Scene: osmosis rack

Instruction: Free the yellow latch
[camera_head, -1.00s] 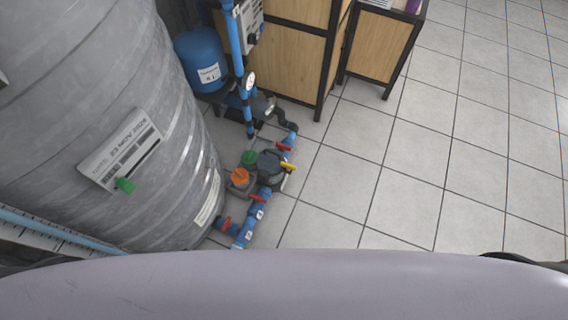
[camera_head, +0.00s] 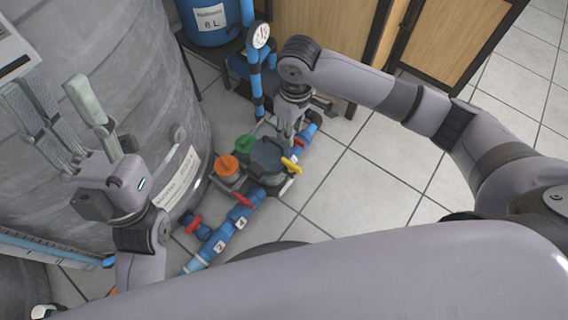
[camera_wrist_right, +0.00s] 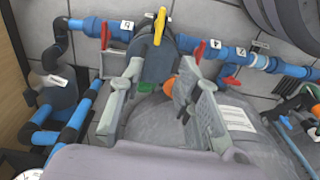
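The yellow latch (camera_head: 291,165) is a small lever on the right side of a dark grey round pump or filter unit (camera_head: 268,155) low on the blue pipework. In the right wrist view, the yellow latch (camera_wrist_right: 160,26) stands at the top middle, beyond the fingertips. My right gripper (camera_head: 292,122) points down just behind the unit and the latch; its fingers (camera_wrist_right: 160,72) are spread with no object held, and the latch is not between them. My left gripper (camera_head: 56,88) is raised, open and empty, in front of the large grey tank, well left of the latch.
Red valve handles (camera_head: 243,201) sit on the blue pipe (camera_head: 222,236). Orange (camera_head: 227,165) and green (camera_head: 245,145) caps are left of the latch. The large tank (camera_head: 150,90) fills the left. A wooden cabinet (camera_head: 335,40) stands behind. Tiled floor (camera_head: 370,190) at right is open.

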